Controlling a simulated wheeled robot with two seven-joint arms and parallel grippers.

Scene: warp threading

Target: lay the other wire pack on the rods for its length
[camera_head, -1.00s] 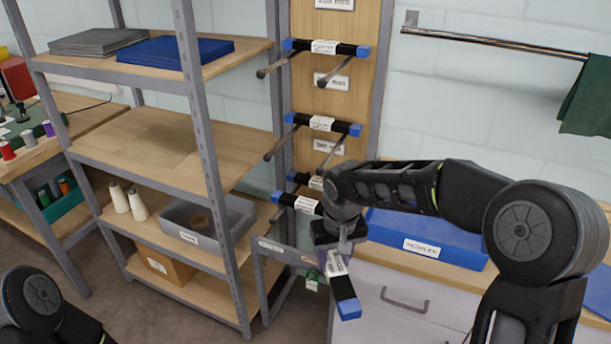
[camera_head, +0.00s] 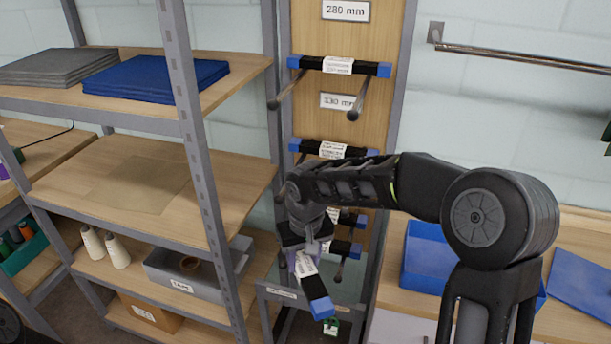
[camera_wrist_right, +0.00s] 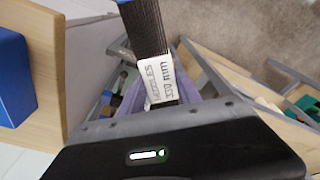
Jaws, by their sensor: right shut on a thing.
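A wire pack (camera_head: 321,300), black with a white label and blue ends, hangs tilted from my right gripper (camera_head: 304,249). In the right wrist view its black strip (camera_wrist_right: 147,35) and white label (camera_wrist_right: 158,82), which seems to read 330 mm, show at the purple fingers. The gripper is shut on it, in front of the lower rack. Another pack (camera_head: 338,65) lies across two rods (camera_head: 360,98) under the 280 mm sign (camera_head: 346,11). A second pack (camera_head: 330,149) lies below the partly hidden 330 mm sign (camera_head: 342,102). My right arm partly hides lower packs (camera_head: 346,248).
A grey metal shelf (camera_head: 200,150) stands left of the rack, with a grey bin (camera_head: 222,268) on a lower board. A blue box (camera_head: 430,258) sits on the counter at right. A metal rail (camera_head: 520,55) is on the wall.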

